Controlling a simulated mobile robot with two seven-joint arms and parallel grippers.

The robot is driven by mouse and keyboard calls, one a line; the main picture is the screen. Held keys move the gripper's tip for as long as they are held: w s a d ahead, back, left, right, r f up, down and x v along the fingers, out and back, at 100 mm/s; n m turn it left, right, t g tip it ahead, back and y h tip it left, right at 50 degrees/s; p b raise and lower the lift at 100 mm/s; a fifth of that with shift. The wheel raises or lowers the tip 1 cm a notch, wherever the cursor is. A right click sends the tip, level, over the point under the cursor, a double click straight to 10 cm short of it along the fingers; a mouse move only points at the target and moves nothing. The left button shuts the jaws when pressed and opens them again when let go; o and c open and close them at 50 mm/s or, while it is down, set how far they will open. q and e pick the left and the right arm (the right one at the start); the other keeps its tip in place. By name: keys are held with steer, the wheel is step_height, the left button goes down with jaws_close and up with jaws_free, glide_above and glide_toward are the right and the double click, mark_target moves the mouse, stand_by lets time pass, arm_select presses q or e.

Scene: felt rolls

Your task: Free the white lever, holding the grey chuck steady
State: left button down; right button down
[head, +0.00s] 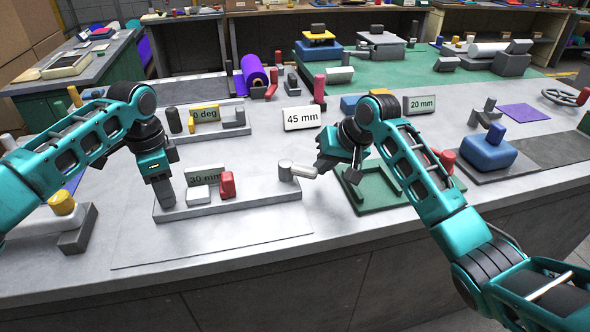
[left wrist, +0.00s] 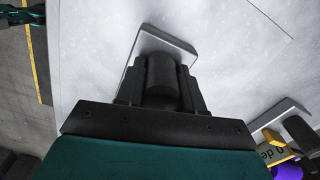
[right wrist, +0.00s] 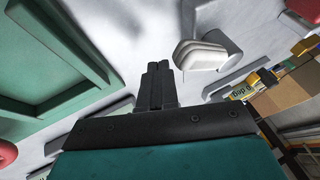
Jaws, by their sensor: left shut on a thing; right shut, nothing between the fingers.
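The 30 mm fixture has a low grey tray (head: 240,204). The white lever (head: 303,171) sticks out to the right from a light grey post (head: 285,170) at its right end. It looks pale and rounded in the right wrist view (right wrist: 205,54). My right gripper (head: 322,168) is shut and empty just right of the lever's tip; whether they touch is unclear. My left gripper (head: 167,204) is shut on a dark grey cylinder (left wrist: 161,76), apparently the grey chuck, at the tray's left end. My fingers hide most of it in the head view.
A white block (head: 198,194) and a red block (head: 227,183) stand on the tray between my grippers. A green tray (head: 385,207) lies right of my right gripper. A 45 mm sign (head: 301,118) stands behind. The front of the bench is clear.

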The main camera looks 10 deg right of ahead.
mark_target(307, 174)
arm_select(q)
steer(key=shift+s+f, duration=0.1)
steer(key=shift+f, duration=0.1)
arm_select(e)
steer(key=shift+s+a, duration=0.1)
steer(key=shift+s+a, duration=0.4)
steer(key=shift+a, duration=0.35)
steer(key=shift+s+a, duration=0.45)
steer(key=shift+a, duration=0.35)
steer(key=shift+s+a, duration=0.4)
steer(key=shift+a, duration=0.35)
steer(key=shift+d, duration=0.1)
steer(key=shift+w+r, duration=0.1)
steer(key=shift+r, duration=1.65)
steer(key=shift+w+d+r, duration=0.1)
steer(key=shift+d+r, duration=0.15)
steer(key=shift+r, duration=0.65)
steer(key=shift+w+d+r, duration=0.1)
steer(key=shift+d+r, duration=0.15)
steer(key=shift+r, duration=0.6)
